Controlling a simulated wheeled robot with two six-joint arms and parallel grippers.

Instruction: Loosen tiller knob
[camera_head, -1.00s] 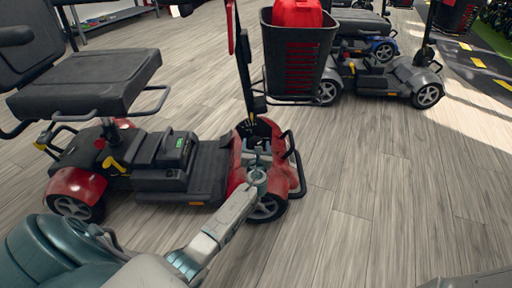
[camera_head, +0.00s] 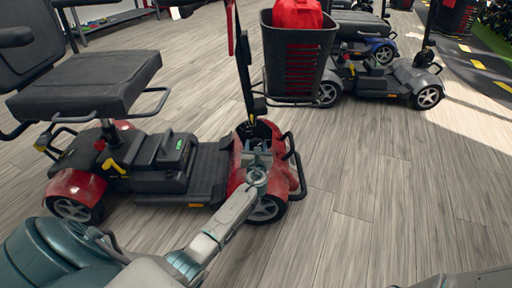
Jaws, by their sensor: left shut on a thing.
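The red scooter (camera_head: 168,165) stands at left centre, with its black tiller (camera_head: 243,70) rising from the red front end. My left arm reaches in from the lower left. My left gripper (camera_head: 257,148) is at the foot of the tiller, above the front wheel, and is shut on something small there. The tiller knob is hidden by the gripper, so I cannot see it apart from the fingers. My right gripper is not in view.
A black basket (camera_head: 298,55) with a red bag (camera_head: 297,14) hangs in front of the tiller. A grey scooter (camera_head: 385,75) stands behind it at upper right. The black seat (camera_head: 85,82) overhangs the left side. The wooden floor at right is clear.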

